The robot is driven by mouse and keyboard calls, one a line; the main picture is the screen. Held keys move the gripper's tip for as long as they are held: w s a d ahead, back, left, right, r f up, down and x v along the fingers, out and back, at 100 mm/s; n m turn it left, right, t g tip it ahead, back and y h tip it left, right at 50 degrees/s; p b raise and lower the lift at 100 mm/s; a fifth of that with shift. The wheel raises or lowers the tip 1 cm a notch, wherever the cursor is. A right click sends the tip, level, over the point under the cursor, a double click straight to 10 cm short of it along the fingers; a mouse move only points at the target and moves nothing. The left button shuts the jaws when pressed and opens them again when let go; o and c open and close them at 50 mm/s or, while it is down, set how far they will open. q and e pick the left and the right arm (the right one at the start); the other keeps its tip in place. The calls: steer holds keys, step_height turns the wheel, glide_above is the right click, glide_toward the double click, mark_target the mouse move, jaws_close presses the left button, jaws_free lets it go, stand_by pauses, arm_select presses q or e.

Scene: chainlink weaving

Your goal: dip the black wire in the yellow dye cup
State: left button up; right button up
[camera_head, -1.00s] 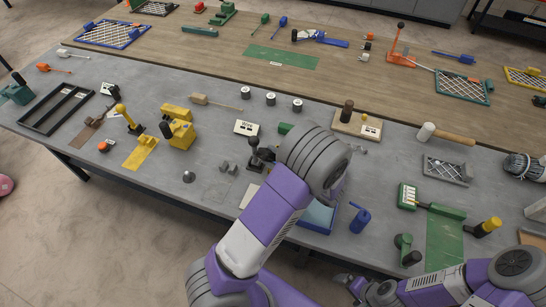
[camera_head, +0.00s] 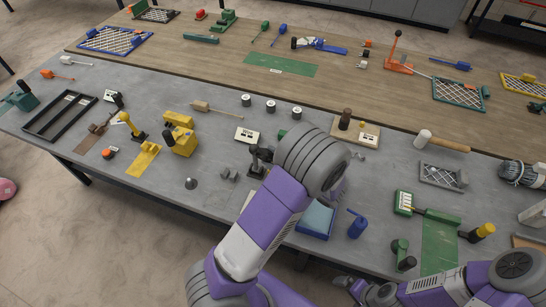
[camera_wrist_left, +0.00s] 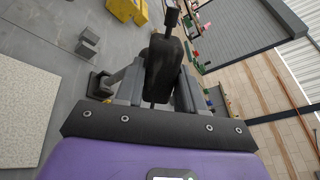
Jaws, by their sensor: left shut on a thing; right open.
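My left gripper (camera_wrist_left: 150,88) is shut on a black, rounded piece (camera_wrist_left: 163,65) with a cylindrical top. I cannot tell whether it is the black wire or a tool handle. In the head view the left gripper (camera_head: 260,160) is mostly hidden behind my purple wrist, above the grey table. Three small white cups or spools with dark tops (camera_head: 271,107) stand beyond it; none shows a clear yellow dye. My right gripper (camera_head: 347,283) is at the bottom of the head view, near the table's front edge, open, with nothing seen in it.
A yellow machine (camera_head: 180,138) and a yellow mat (camera_head: 145,158) lie to the left. Bare grey table shows at front left.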

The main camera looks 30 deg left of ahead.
stand_by(0.4)
arm_select(q)
step_height(320, 180, up, 5)
steer(key=p, duration=0.4)
steer(key=shift+r, duration=0.1)
